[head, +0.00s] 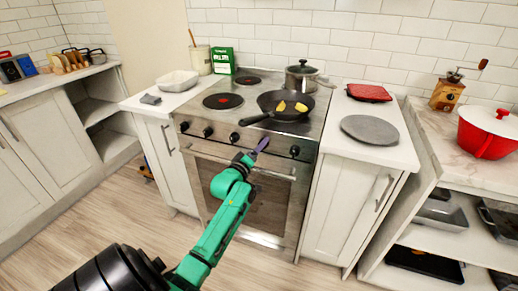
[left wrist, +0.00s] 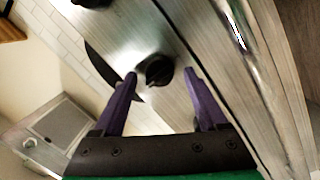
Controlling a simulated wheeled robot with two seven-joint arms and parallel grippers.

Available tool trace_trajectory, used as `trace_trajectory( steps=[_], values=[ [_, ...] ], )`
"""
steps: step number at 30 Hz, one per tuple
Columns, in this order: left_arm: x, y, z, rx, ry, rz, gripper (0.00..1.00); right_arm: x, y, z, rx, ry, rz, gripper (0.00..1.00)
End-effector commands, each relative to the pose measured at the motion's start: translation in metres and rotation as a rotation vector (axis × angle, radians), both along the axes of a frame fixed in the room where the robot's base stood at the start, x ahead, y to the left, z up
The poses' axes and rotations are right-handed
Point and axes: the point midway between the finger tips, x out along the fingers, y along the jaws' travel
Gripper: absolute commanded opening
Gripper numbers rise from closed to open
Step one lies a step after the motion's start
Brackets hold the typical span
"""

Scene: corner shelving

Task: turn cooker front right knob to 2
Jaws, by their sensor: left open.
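The cooker (head: 225,150) has a steel front panel with a row of black knobs. The rightmost visible knob (head: 295,151) stands clear, just right of my left gripper (head: 262,145). My left gripper is open, with purple fingers at the panel in front of the oven handle (head: 240,167). In the left wrist view, a black knob (left wrist: 155,70) lies between and slightly beyond the fingertips of the gripper (left wrist: 160,74). I see no clear contact. In the head view the fingers hide that part of the panel. My right gripper is not in view.
A black frying pan (head: 284,106) with yellow food sits on the hob, its handle pointing left above the panel. A steel pot (head: 301,79) stands behind it. The floor before the cooker is clear.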

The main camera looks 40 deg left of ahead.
Motion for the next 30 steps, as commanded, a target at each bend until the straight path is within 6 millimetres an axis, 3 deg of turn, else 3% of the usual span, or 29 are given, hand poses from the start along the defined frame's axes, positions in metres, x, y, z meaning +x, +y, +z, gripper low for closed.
trace_trajectory(
  steps=[1, 6, 7, 20, 30],
  values=[
    [0.0, 0.0, 0.0, 0.0, 0.0, 0.0, 0.71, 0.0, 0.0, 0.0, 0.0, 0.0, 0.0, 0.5],
    [0.0, 0.0, 0.0, -0.001, 0.0, 0.0, 0.06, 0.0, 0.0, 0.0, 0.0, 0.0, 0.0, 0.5],
    [0.0, 0.0, 0.0, -0.001, 0.0, 0.0, 0.0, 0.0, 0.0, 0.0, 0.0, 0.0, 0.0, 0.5],
    [-0.001, 0.0, 0.001, 0.063, 0.024, 0.0, 0.0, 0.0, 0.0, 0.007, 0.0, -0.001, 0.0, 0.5],
    [0.0, -0.001, 0.004, 0.293, 0.105, -0.001, 0.0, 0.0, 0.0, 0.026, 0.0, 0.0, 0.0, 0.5]
  ],
)
